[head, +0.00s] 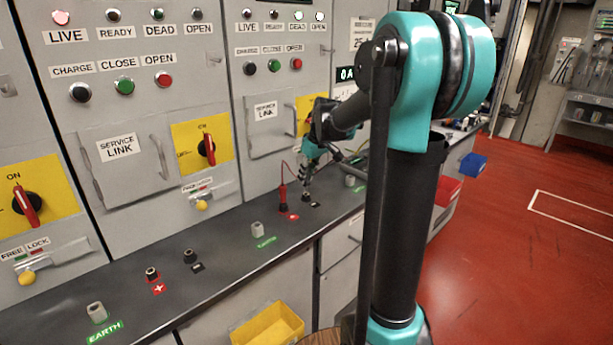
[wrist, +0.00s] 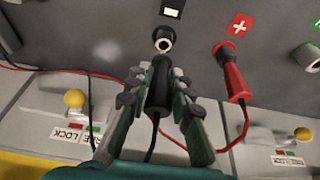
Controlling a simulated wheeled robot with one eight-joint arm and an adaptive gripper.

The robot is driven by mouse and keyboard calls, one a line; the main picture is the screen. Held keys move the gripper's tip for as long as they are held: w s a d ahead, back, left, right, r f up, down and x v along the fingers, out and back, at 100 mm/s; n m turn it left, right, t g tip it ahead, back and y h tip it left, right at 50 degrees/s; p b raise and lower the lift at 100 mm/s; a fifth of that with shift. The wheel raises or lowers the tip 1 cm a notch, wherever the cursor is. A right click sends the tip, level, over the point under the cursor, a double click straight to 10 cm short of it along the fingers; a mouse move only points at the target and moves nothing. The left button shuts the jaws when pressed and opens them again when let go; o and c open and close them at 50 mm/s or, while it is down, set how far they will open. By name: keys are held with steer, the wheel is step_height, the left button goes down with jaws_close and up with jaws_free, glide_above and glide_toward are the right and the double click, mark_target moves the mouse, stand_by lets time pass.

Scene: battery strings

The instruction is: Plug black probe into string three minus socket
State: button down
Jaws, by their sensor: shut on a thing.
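My gripper (wrist: 157,75) is shut on the black probe (wrist: 157,97), with one finger on each side of its body. The probe points at a dark socket with a pale ring (wrist: 163,40), beside the black-and-white minus label (wrist: 172,8). The probe's tip is close to the ring; I cannot tell whether it touches. The red probe (wrist: 233,80) stands at the plus label (wrist: 240,24), to the right of my gripper. In the head view my gripper (head: 306,180) is low over the bench, just right of the red probe (head: 282,197) and above the minus socket (head: 307,196).
The grey bench (head: 215,284) carries another plus socket (head: 152,273), another minus socket (head: 190,256) and pale earth studs (head: 257,229). Cabinets with yellow switch plates (head: 202,143) stand behind. A red lead and a black lead run near my gripper. A yellow bin (head: 268,327) hangs in front.

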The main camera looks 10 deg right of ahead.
mark_target(306, 185)
steer(key=shift+f, duration=1.7)
steer(key=c, duration=1.3)
jaws_free()
steer(key=shift+o, duration=0.2)
steer(key=v, duration=1.2)
